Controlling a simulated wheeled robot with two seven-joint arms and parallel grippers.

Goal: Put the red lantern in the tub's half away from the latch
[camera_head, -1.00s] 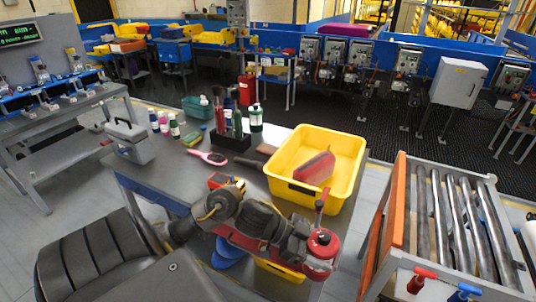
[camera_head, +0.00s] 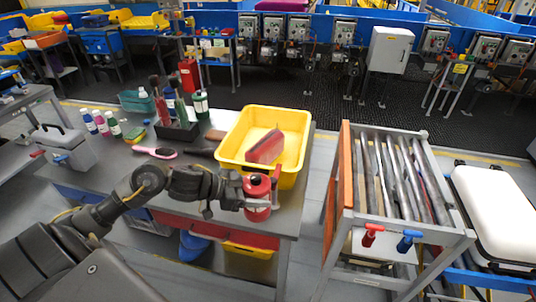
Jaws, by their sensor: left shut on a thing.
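The red lantern (camera_head: 259,205) hangs upright from my left gripper (camera_head: 252,184), which is shut on it at its upper part. Both are just in front of the yellow tub (camera_head: 231,134), by its near side, and cover part of its near wall. The lantern is outside the tub. The tub stands on the grey table and holds a red, flat-sided thing (camera_head: 265,147) that leans inside it. The latch cannot be made out clearly. My right gripper is not in view.
Left of the tub lie a pink hairbrush (camera_head: 155,152) and a dark-handled brush. Behind them stands a black holder (camera_head: 177,131) with bottles and brushes. A grey toolbox (camera_head: 66,150) is at the far left. A roller conveyor (camera_head: 345,190) stands right of the table.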

